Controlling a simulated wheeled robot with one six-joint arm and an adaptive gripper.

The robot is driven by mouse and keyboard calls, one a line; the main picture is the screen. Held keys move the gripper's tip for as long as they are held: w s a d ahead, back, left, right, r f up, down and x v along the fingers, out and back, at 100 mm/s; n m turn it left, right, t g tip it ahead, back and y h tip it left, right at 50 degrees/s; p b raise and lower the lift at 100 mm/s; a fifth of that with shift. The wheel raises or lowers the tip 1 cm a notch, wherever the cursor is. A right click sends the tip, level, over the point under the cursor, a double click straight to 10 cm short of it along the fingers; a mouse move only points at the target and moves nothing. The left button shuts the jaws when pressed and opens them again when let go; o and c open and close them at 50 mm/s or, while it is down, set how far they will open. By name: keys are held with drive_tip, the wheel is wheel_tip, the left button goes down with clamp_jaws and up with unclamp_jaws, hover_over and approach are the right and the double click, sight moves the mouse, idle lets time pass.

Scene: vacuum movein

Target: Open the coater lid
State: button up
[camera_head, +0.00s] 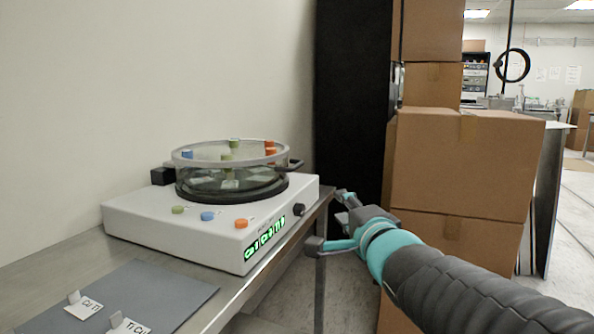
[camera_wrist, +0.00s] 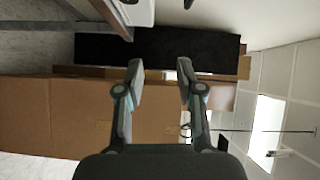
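The coater (camera_head: 215,225) is a white box with a green display on the metal table against the wall. Its round clear lid (camera_head: 232,165) lies flat and closed over the black ring on top, with coloured knobs seen on or through it. A dark handle (camera_head: 292,165) sticks out at the lid's right side. My gripper (camera_head: 328,218) is open and empty, right of the coater's front corner and lower than the lid. It is apart from the handle. In the wrist view my gripper (camera_wrist: 160,72) shows two spread fingers with nothing between them.
A grey mat (camera_head: 150,298) with small labelled samples (camera_head: 83,306) lies at the table's front. Stacked cardboard boxes (camera_head: 465,165) and a black panel (camera_head: 352,100) stand right of the table. The table edge runs close beside my gripper.

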sight(297, 168)
drive_tip(key=w+a+r+y, duration=0.1)
drive_tip(key=w+a, duration=0.2)
drive_tip(key=w, duration=0.1)
drive_tip(key=w+a+r+y, duration=0.1)
drive_tip(key=w+a+r, duration=0.1)
drive_tip(key=w, duration=0.3)
drive_tip(key=w+a+r+m+y, duration=0.1)
drive_tip(key=w+a, duration=0.3)
drive_tip(key=shift+w+a+r, duration=0.2)
drive_tip(key=shift+a+r, duration=0.05)
drive_tip(key=shift+a, duration=0.1)
drive_tip(key=shift+b, duration=0.3)
clamp_jaws()
